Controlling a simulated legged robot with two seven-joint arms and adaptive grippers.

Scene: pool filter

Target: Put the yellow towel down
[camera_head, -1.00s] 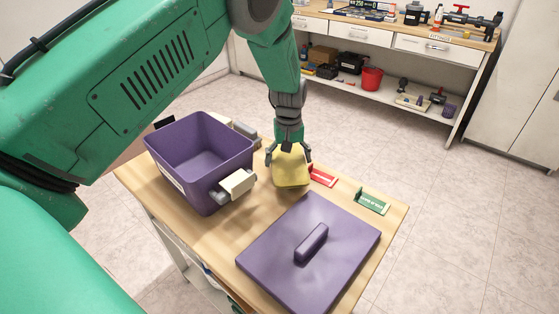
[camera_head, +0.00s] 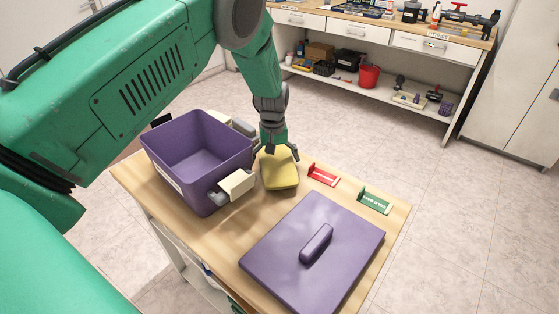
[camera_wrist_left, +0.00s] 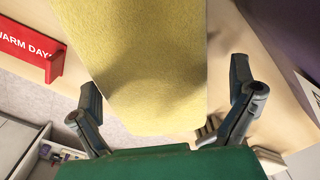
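The yellow towel (camera_head: 280,172) lies on the wooden table, right of the purple bin (camera_head: 202,150). My left gripper (camera_head: 277,151) is over the towel's far end. In the left wrist view the towel (camera_wrist_left: 140,60) fills the middle. The fingers of my left gripper (camera_wrist_left: 165,78) are spread on either side of it, with a visible gap at the right finger. Whether the left finger touches the towel is unclear. My right gripper is not in view.
A purple lid (camera_head: 310,250) with a handle lies at the table's front right. A red sign (camera_head: 323,175) and a green sign (camera_head: 375,200) stand right of the towel. A cream block (camera_head: 236,184) is at the bin's side. A workbench (camera_head: 380,45) stands behind.

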